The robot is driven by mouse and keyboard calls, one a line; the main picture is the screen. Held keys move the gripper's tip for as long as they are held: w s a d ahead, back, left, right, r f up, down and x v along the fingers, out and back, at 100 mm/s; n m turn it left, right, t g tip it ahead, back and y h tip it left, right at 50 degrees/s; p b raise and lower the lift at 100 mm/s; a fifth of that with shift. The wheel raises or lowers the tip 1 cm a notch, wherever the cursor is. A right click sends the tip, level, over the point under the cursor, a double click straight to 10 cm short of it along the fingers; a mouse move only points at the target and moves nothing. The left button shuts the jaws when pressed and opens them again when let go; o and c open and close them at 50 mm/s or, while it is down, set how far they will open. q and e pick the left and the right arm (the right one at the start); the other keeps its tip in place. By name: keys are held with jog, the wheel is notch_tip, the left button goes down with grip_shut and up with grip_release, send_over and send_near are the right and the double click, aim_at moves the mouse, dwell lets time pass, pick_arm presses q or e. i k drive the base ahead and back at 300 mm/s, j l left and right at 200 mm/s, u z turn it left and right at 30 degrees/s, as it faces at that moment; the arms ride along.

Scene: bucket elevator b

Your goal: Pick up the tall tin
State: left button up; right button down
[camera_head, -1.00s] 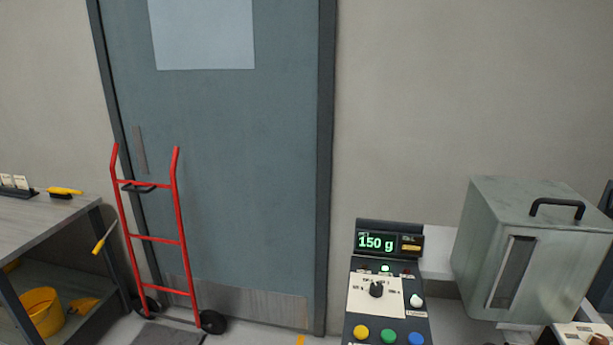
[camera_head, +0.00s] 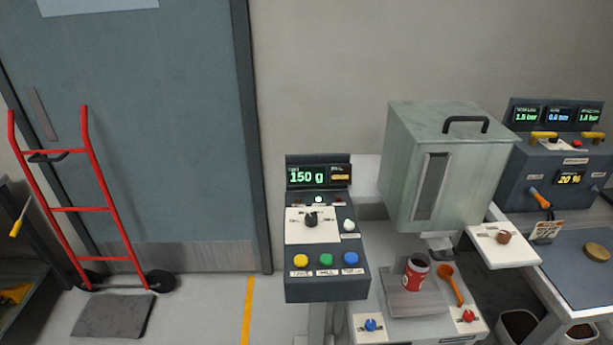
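A red tin (camera_head: 416,273) with a pale label and dark inside stands upright and open on a grey scale plate (camera_head: 402,303), under the spout (camera_head: 440,242) of a grey metal hopper (camera_head: 402,165). It is the only tin I can make out, and I cannot tell whether it is the tall one. Neither of my grippers shows in the head view.
An orange spoon (camera_head: 451,285) lies right of the tin. A control panel (camera_head: 327,262) reading 150 g stands left of the hopper. A second console (camera_head: 548,165) and a blue-topped table (camera_head: 570,262) are at right. A red hand truck (camera_head: 82,209) stands by the door at left.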

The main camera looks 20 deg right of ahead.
aim_at(419, 264)
jog(key=z, duration=1.45)
